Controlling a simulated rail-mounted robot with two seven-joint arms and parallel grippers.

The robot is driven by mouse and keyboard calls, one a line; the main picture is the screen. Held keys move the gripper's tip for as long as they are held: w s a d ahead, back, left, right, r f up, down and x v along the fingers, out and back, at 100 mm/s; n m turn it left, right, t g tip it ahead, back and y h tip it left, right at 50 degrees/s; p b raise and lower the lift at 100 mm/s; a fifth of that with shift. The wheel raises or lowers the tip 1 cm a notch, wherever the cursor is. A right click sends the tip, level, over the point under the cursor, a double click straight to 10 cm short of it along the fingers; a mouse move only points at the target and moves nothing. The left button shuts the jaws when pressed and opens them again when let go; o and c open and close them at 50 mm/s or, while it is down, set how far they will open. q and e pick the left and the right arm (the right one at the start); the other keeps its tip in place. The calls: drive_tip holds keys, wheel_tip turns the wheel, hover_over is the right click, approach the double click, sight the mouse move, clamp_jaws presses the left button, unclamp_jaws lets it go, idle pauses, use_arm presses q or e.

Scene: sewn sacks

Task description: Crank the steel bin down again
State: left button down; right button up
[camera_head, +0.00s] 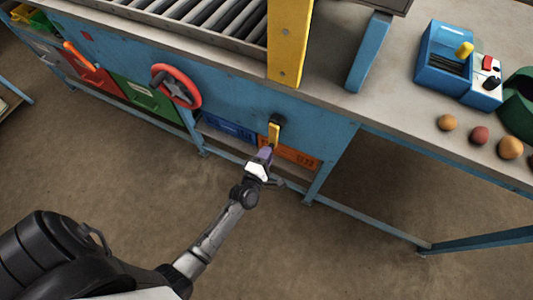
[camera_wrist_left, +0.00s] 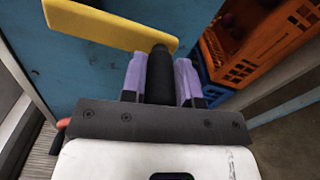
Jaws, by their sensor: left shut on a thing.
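The crank sits on the blue front panel of the bench, with a black hub (camera_head: 279,119) and a short yellow arm (camera_head: 274,133) pointing down. In the left wrist view the yellow arm (camera_wrist_left: 105,25) runs to a black grip (camera_wrist_left: 159,75). My left gripper (camera_head: 266,152) is at the low end of the crank. In the left wrist view its purple fingers (camera_wrist_left: 161,82) lie on both sides of the black grip and are shut on it. I cannot make out the steel bin in either view. My right gripper is not in view.
A red handwheel (camera_head: 176,86) is on the panel left of the crank. A blue crate (camera_head: 228,128) and an orange crate (camera_head: 290,154) stand under the bench. A yellow post (camera_head: 290,45) rises above the crank. The floor in front is clear.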

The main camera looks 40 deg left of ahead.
use_arm(q)
drive_tip(key=shift+f, duration=0.1)
drive_tip(key=c, duration=0.9)
unclamp_jaws()
drive_tip(key=shift+d, duration=0.2)
drive_tip(key=shift+o, duration=0.2)
drive_tip(key=shift+a, duration=0.1)
drive_tip(key=p+v, duration=0.3)
drive_tip(key=v, duration=1)
drive_tip(key=shift+s, duration=0.4)
